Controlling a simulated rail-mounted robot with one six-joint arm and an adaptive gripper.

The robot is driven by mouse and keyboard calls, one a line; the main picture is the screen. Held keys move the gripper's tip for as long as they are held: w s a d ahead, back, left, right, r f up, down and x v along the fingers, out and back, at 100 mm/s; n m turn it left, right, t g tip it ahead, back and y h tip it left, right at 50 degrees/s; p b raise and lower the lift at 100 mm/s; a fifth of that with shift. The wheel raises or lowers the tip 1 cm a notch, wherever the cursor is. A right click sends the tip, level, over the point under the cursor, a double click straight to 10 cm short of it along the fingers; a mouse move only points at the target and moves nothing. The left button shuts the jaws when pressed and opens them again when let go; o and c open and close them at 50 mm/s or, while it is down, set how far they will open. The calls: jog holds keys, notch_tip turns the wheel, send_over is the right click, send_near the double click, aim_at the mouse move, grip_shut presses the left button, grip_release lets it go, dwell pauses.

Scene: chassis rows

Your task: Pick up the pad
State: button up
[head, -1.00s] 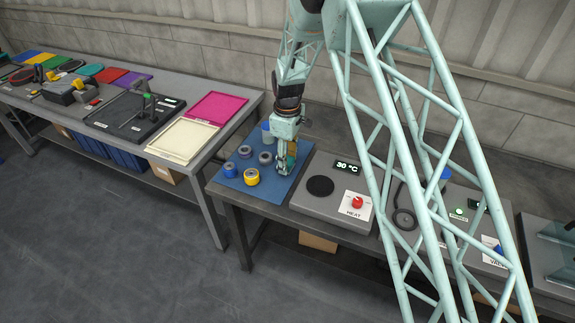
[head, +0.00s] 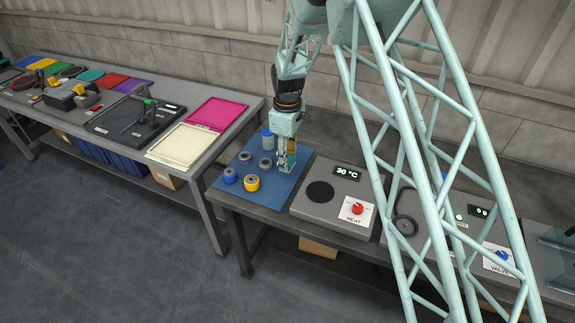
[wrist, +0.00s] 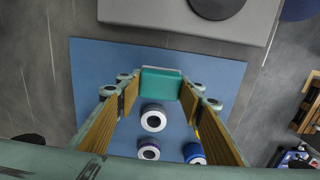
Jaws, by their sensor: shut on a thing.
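The pad (wrist: 161,84), a small teal block with a lighter top edge, is between my fingertips in the wrist view. My gripper (wrist: 160,95) is shut on it, with an orange-brown finger face on either side. In the head view my gripper (head: 287,163) points down over the right part of the blue mat (head: 299,182). The pad is hard to make out there against the teal fingers. Whether it clears the mat I cannot tell for sure.
Several ring-shaped rolls, including a yellow one (head: 251,183) and a blue one (head: 229,176), stand on the mat left of my gripper. A grey heater (head: 325,209) with a dark round plate is close on the right.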

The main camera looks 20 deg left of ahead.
jog(key=shift+r, duration=3)
jog(key=shift+o, duration=1.3)
jog(key=shift+c, duration=0.9)
jog(key=shift+d, duration=0.1)
